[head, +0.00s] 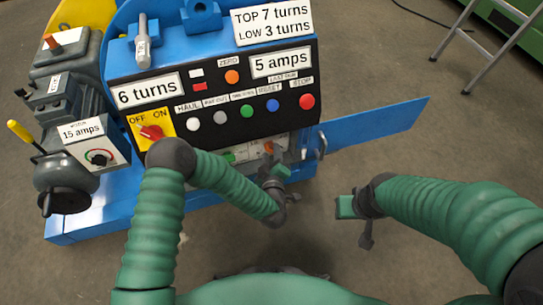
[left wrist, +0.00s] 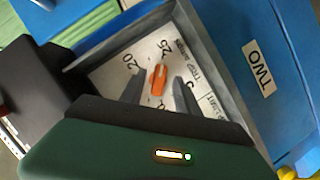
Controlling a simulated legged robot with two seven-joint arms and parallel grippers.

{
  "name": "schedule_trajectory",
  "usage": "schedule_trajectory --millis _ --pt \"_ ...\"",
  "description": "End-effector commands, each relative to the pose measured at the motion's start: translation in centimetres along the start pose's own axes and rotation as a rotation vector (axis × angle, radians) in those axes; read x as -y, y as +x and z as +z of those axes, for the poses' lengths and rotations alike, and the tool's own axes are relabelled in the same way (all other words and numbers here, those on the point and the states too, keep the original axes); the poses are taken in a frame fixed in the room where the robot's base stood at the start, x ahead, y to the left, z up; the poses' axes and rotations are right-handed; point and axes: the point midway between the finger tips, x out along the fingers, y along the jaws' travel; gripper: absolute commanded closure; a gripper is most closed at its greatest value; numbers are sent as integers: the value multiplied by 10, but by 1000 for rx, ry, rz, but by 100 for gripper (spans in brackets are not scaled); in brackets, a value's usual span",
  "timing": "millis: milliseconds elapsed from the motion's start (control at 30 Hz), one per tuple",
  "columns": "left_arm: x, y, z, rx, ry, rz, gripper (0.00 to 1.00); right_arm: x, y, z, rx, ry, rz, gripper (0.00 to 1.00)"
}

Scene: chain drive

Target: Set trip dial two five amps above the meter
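The trip dial's orange knob (left wrist: 157,81) stands on a white scale plate marked "TRIP AMPS" inside a grey-rimmed box, beside a blue panel labelled "TWO" (left wrist: 258,68). The figures 20 and 25 show; other figures are partly hidden by my fingers. The knob's upper end lies toward the 25 side. My left gripper (left wrist: 158,88) is open, its two dark fingers on either side of the knob with gaps visible. In the head view the left gripper (head: 274,170) is at the panel's lower edge. The meter label (head: 281,63) reads "5 amps". My right gripper (head: 350,209) hangs away from the panel; its fingers are unclear.
Above the dial is a black panel with several coloured buttons, a red OFF/ON switch (head: 151,132) and a "6 turns" label (head: 146,92). A motor dial marked "15 amps" (head: 82,130) is at left. A blue plate (head: 375,123) juts right.

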Motion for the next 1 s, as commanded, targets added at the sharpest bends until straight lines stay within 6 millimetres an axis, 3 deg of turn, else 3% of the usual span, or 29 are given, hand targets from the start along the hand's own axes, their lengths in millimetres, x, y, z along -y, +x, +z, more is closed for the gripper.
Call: schedule_trajectory --millis 100,367,667,1000 --pt "0 10 0 -1 -1 0 62 0 5 1 0 0 0 64" --pt "-1 11 0 0 0 0 62 0 4 1 0 0 0 64" --pt "0 11 0 0 0 0 100 0 4 1 0 0 0 64" --pt "0 10 0 0 -5 1 100 0 4 1 0 0 0 64"
